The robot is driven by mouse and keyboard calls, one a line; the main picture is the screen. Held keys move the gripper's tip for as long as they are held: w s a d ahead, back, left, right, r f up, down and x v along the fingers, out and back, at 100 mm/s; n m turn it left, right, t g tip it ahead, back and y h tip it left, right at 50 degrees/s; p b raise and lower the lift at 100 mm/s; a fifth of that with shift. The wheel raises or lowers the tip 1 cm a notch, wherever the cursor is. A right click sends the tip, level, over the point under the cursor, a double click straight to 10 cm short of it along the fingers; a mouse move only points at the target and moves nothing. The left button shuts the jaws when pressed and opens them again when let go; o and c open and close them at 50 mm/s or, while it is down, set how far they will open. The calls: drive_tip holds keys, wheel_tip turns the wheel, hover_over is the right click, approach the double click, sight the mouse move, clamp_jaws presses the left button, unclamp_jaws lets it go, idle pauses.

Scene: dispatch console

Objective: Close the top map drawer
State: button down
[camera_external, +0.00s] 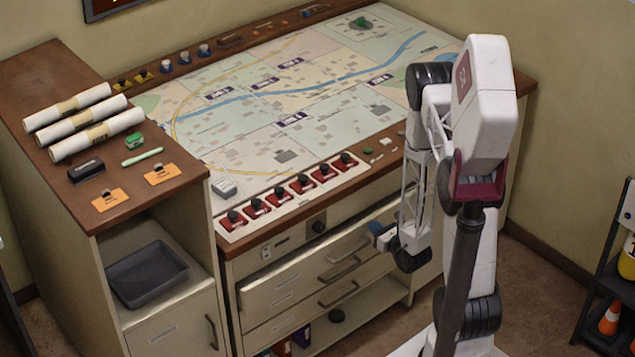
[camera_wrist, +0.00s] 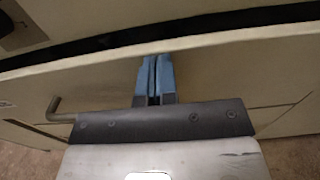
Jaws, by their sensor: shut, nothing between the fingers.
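The top map drawer (camera_external: 300,270) is the pale front below the console's control panel. It stands slightly out, and a dark gap runs above its front (camera_wrist: 225,72) in the wrist view. Its metal handle (camera_wrist: 60,112) shows left of my fingers there. My gripper (camera_external: 377,232) is shut and empty, with blue fingertips (camera_wrist: 155,75) pointing at the drawer front, right of the handle. The tips are at or very near the front's upper part; I cannot tell whether they touch. My arm hides the drawer's right end in the external view.
A second drawer (camera_external: 290,318) lies below, over an open shelf (camera_external: 375,314). The map (camera_external: 290,85) and a row of red switches (camera_external: 290,193) are above. A side cabinet with paper rolls (camera_external: 95,135) stands left, and a rack with a cone (camera_external: 609,318) stands right.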

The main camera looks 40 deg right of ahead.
drive_tip(key=s, duration=1.3)
idle(0.4)
drive_tip(key=d+n, duration=0.1)
drive_tip(key=n, duration=0.5)
drive_tip(key=d+n, duration=0.1)
drive_tip(key=n, duration=1.1)
drive_tip(key=shift+s+d+f, duration=0.1)
drive_tip(key=shift+d, duration=0.3)
drive_tip(key=w, duration=1.4)
